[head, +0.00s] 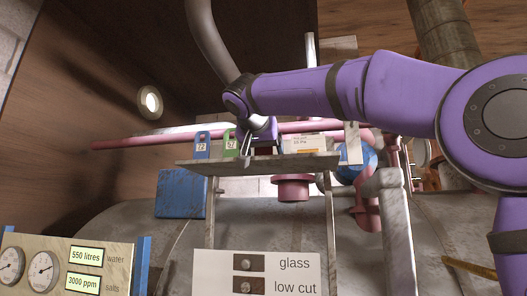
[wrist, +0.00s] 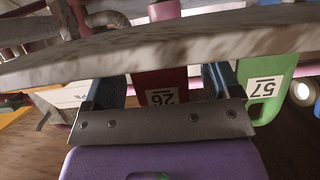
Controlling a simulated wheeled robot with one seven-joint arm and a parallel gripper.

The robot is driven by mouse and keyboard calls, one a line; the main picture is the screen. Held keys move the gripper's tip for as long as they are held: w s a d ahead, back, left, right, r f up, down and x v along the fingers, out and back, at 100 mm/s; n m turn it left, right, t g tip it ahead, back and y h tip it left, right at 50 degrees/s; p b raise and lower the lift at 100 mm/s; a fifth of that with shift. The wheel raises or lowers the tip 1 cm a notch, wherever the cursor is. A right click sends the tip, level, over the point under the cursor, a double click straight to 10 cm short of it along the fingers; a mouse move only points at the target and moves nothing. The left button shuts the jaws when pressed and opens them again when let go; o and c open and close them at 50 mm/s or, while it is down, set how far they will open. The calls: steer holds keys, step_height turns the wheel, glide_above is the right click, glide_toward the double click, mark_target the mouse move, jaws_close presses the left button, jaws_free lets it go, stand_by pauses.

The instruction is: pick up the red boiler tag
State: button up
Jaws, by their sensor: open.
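The red boiler tag (wrist: 158,84), with a white label reading 26, shows upside down in the wrist view, between the two dark fingers of my gripper (wrist: 160,78). The fingers are open, one on each side of it, and a gap shows beside the tag. In the head view my gripper (head: 260,142) is at the shelf (head: 225,164) and mostly hides the red tag.
A blue tag (head: 202,144) stands left of the green one. A white card (head: 305,146) is on the shelf's right part. A pink pipe (head: 140,142) runs behind. A sign (head: 295,285) and gauge panel (head: 110,275) stand in front, below the shelf.

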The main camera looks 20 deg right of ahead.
steer(key=shift+c, duration=0.2)
steer(key=c, duration=1)
steer(key=shift+o, duration=0.2)
steer(key=shift+w+r, duration=0.1)
steer(key=shift+r, duration=4.8)
steer(key=shift+f, duration=4.35)
steer(key=shift+f, duration=0.55)
